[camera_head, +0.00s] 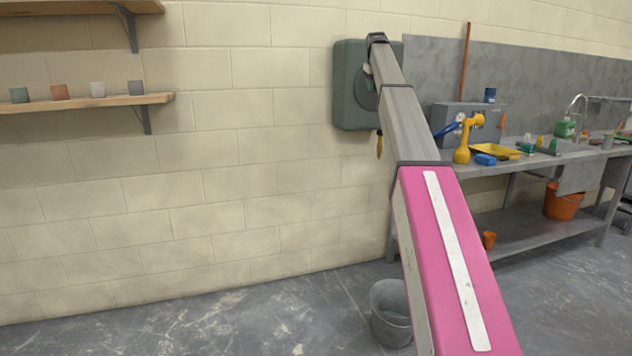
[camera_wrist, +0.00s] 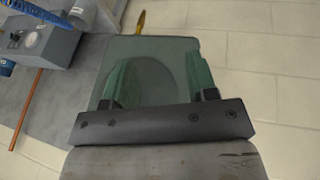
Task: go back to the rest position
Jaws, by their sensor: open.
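My gripper shows in the wrist view (camera_wrist: 158,88) with its two green fingers spread wide apart and nothing between them. Beyond the fingers is a dark green wall box (camera_wrist: 150,47) with a round face, which fills the middle of that view. In the head view my arm stretches up and away from the lower right, and its far end (camera_head: 376,40) overlaps the green wall box (camera_head: 348,95). The fingers are too small and hidden there to make out. I cannot tell whether the gripper touches the box.
A workbench (camera_head: 520,225) on the right holds a yellow tool (camera_head: 467,138), a yellow tray (camera_head: 494,152) and small items. An orange bucket (camera_head: 563,201) stands on its lower shelf. A grey bucket (camera_head: 391,312) is on the floor.

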